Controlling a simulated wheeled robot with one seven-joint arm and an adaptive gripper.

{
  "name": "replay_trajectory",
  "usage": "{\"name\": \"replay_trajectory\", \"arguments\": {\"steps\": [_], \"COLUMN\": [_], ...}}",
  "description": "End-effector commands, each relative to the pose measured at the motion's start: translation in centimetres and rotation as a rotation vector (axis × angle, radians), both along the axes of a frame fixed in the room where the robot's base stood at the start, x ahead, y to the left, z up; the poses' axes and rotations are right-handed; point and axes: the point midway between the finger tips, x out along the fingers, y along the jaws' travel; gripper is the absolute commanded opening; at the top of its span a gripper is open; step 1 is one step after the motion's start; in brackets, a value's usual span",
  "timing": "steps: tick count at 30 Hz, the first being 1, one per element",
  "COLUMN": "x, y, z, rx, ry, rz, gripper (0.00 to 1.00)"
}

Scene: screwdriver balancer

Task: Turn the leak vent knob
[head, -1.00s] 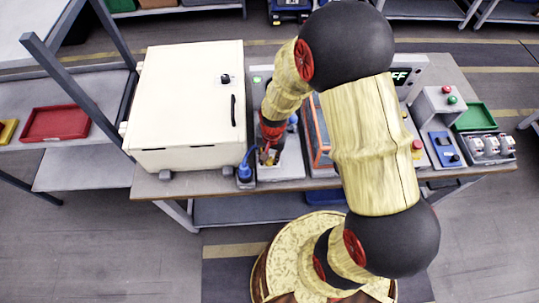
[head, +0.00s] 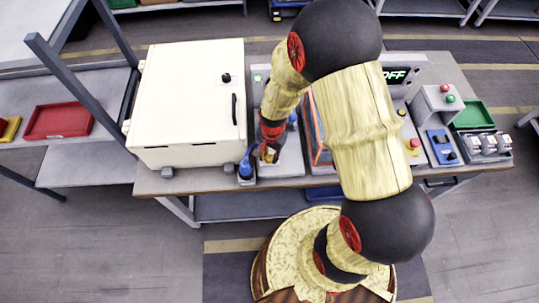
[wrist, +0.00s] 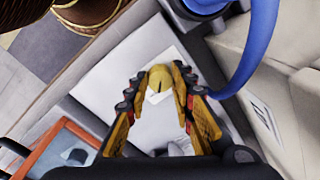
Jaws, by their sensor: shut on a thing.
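The knob (wrist: 160,80) is a small round yellow knob with a dark line on it, seen in the wrist view above a pale grey panel (wrist: 112,72). My gripper (wrist: 161,86) has its yellow and black fingers closed on the knob from both sides. In the head view my gripper (head: 269,153) points down at the front of the grey unit (head: 290,163), right of the white cabinet, and it hides the knob there. I cannot read how far the knob is turned.
A blue hose (wrist: 258,50) curves close beside my right finger in the wrist view; its blue fitting (head: 246,168) stands left of my gripper in the head view. The white cabinet (head: 187,100) rises just left. A display (head: 395,76) reads "OFF".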

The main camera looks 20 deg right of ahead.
Motion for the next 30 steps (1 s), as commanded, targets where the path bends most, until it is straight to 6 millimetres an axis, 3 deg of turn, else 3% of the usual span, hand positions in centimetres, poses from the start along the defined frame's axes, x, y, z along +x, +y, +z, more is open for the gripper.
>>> {"name": "replay_trajectory", "arguments": {"steps": [2, 3, 12, 23, 30], "x": [0.0, 0.0, 0.0, 0.1, 0.1], "y": [0.0, 0.0, 0.0, 0.0, -0.1], "z": [0.0, 0.0, 0.0, 0.5, 4.3], "rx": [0.001, 0.001, 0.0, 0.0, 0.0], "ry": [0.001, 0.001, 0.0, -0.001, -0.006], "rz": [-0.001, -0.001, 0.0, 0.0, -0.001], "gripper": [0.0, 0.27, 0.43, 0.43, 0.43]}}
